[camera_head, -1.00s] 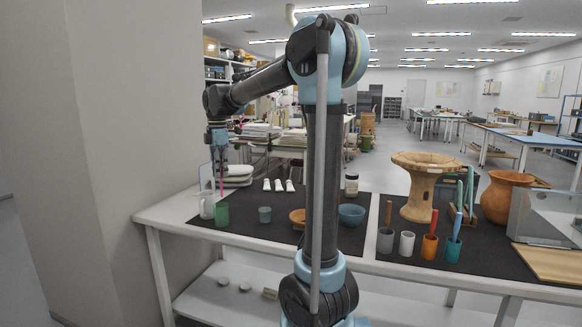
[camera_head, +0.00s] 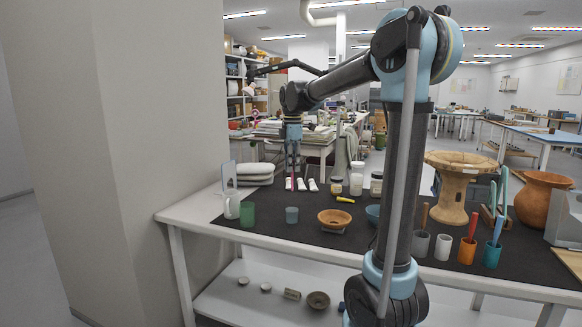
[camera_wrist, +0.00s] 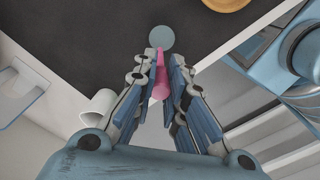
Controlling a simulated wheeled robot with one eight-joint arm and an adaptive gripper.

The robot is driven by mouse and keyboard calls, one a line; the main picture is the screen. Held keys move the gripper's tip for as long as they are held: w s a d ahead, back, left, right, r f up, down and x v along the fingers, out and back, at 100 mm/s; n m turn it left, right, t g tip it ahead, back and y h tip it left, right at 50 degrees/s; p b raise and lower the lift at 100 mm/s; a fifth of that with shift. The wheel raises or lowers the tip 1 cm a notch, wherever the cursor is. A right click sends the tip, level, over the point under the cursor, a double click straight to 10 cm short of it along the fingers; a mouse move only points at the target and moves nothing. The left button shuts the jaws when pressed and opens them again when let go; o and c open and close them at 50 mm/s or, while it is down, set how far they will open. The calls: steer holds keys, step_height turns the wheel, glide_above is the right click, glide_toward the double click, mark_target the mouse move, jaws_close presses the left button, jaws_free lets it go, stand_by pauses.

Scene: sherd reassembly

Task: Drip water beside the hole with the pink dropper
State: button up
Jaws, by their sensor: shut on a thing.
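My gripper (camera_head: 292,172) is shut on the pink dropper (camera_wrist: 160,77), which points down between the fingers; a bit of pink also shows below them in the head view. The gripper is in the air above the dark mat (camera_head: 270,228), over the small grey-blue cup (camera_head: 292,215). In the wrist view a round grey-teal shape (camera_wrist: 160,38) lies just past the dropper's far end. A terracotta bowl (camera_head: 334,217) with a dark centre stands right of the cup. I cannot make out a hole or any water.
A white mug (camera_head: 232,207) and a green cup (camera_head: 248,214) stand at the left. Several white pieces, jars (camera_head: 356,183) and a yellow item (camera_head: 345,200) lie behind. Cups with tools (camera_head: 468,250) stand right.

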mark_target(292, 174)
steer(key=shift+f, duration=5.25)
steer(key=shift+r, duration=3.25)
steer(key=shift+r, duration=1.7)
steer(key=shift+s+a, duration=0.15)
